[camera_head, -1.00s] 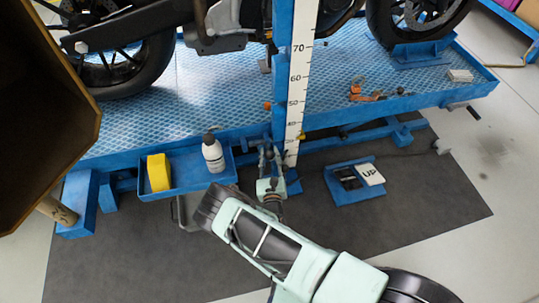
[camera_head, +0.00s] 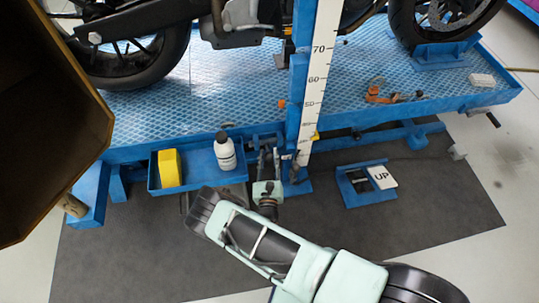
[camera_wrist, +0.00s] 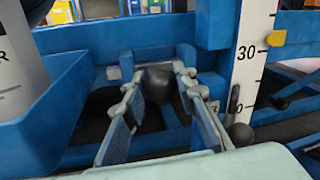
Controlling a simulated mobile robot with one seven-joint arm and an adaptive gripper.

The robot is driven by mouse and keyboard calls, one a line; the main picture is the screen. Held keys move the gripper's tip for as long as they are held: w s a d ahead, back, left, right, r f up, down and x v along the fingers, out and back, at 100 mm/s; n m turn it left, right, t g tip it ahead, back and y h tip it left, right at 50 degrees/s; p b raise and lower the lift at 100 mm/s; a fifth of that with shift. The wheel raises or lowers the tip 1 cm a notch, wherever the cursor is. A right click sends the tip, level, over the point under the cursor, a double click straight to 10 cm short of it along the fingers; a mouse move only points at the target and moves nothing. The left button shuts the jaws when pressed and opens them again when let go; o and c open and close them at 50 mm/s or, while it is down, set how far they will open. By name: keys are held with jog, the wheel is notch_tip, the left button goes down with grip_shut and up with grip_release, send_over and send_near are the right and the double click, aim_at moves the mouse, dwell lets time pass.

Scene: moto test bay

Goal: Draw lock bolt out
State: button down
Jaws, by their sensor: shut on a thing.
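The lock bolt seems to be the piece with the dark round knob (camera_wrist: 158,84), low beside the blue post. My gripper (camera_wrist: 157,72) has its two fingers on either side of this knob and is shut on it. The bolt's shaft is hidden behind the knob. In the head view my gripper (camera_head: 266,160) reaches in between the blue tray and the post, and the knob is too small to make out there.
The post (camera_head: 300,100) carries a white scale (camera_head: 318,80). A second ball-ended lever (camera_wrist: 241,134) stands close right of my gripper. The tray (camera_head: 200,183) on the left holds a yellow box (camera_head: 170,168) and a white bottle (camera_head: 225,152). An UP pedal (camera_head: 382,178) lies right.

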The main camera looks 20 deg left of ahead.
aim_at(267, 155)
jog(key=shift+s+a, duration=0.2)
jog(key=shift+a, duration=0.2)
jog(key=c, duration=1.5)
grip_release()
jog(key=shift+c, duration=0.2)
jog(key=shift+d, duration=0.1)
jog(key=shift+r, duration=0.2)
notch_tip(267, 155, up, 10)
jog(key=shift+f, duration=0.2)
